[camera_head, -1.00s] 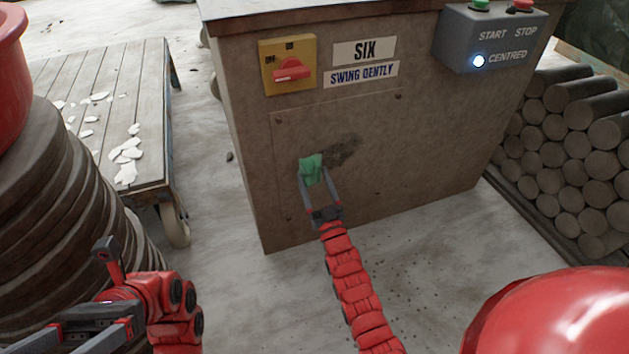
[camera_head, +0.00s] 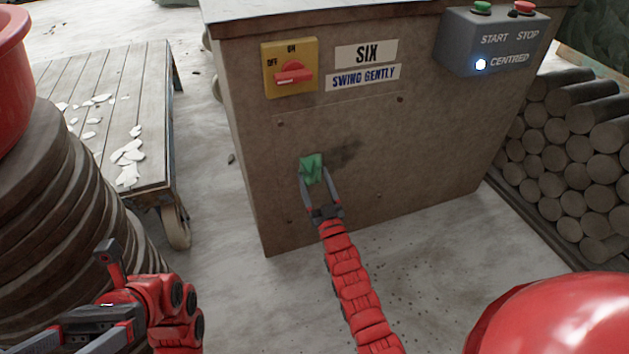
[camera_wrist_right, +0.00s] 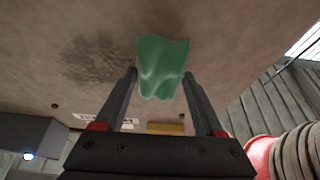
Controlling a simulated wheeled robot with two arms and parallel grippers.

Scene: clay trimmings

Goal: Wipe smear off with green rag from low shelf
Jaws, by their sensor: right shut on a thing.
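The green rag (camera_head: 311,166) is held against or very near the front panel of the brown cabinet (camera_head: 350,190); contact cannot be told. My right gripper (camera_head: 314,172) is shut on it. In the right wrist view the rag (camera_wrist_right: 163,66) hangs bunched between the two fingers, with folds on its face. The smear (camera_head: 345,153) is a faint dark patch on the panel, just right of the rag; it also shows in the right wrist view (camera_wrist_right: 98,58) at the rag's left. My left gripper (camera_head: 75,338) is at the lower left, far from the cabinet, partly cut off.
A yellow switch box (camera_head: 290,67) and a grey control box (camera_head: 490,40) are on the cabinet above. A wooden trolley (camera_head: 100,120) with white scraps stands left. Stacked dark discs (camera_head: 50,220) are at near left, stacked cylinders (camera_head: 580,150) at right. Floor before the cabinet is free.

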